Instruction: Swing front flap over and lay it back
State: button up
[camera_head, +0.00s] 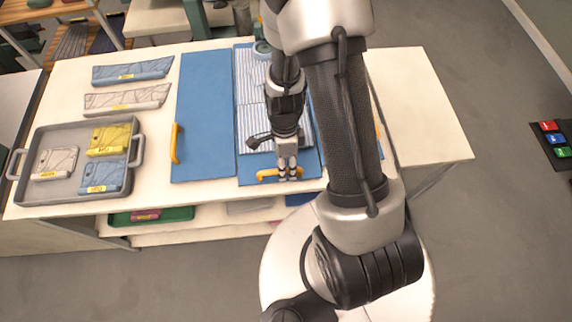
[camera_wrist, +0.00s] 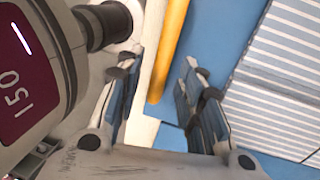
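A blue folding board (camera_head: 207,120) lies on the cream table, with a blue-and-white striped garment (camera_head: 251,100) on its middle part. The front flap (camera_head: 252,171) is flat at the board's near edge, with a yellow handle (camera_head: 267,174) along it. The handle also shows in the wrist view (camera_wrist: 171,45). My gripper (camera_head: 289,173) is down at this handle. In the wrist view my gripper (camera_wrist: 162,80) has its fingers apart, one on each side of the handle, with gaps visible. My arm hides much of the board's right part.
A grey tray (camera_head: 48,193) with several folded items stands at the left. Folded blue (camera_head: 131,70) and grey (camera_head: 127,97) garments lie behind it. The left flap has its own yellow handle (camera_head: 176,143). The table's right end (camera_head: 425,125) is clear. A green tray (camera_head: 177,214) sits below.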

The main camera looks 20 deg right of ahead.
jog(key=shift+c, duration=0.2)
grip_shut()
dwell(0.3)
dwell(0.3)
